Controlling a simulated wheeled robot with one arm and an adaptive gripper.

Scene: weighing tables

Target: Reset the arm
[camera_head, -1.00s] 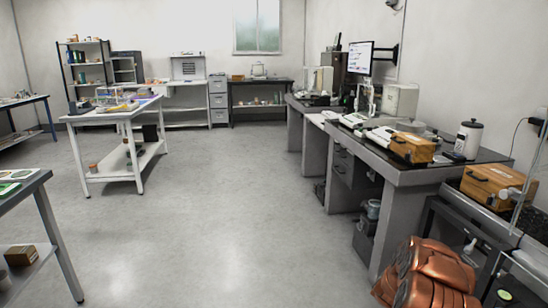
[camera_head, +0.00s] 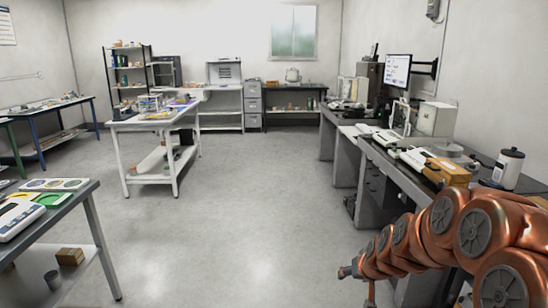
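My copper-coloured arm (camera_head: 440,240) reaches in from the lower right corner, its round joints strung out toward the left. My gripper (camera_head: 347,271) seems to be the small dark end at the arm's left tip, over the open floor in front of the right-hand bench. It is small and partly hidden by the arm, so its fingers do not show clearly. I see nothing held at the tip.
The long dark bench (camera_head: 398,172) on the right carries a wooden box (camera_head: 446,172), a white canister (camera_head: 508,168) and scales, close behind my arm. A grey table (camera_head: 75,205) stands at the left, a white table (camera_head: 150,124) further back. The middle floor is clear.

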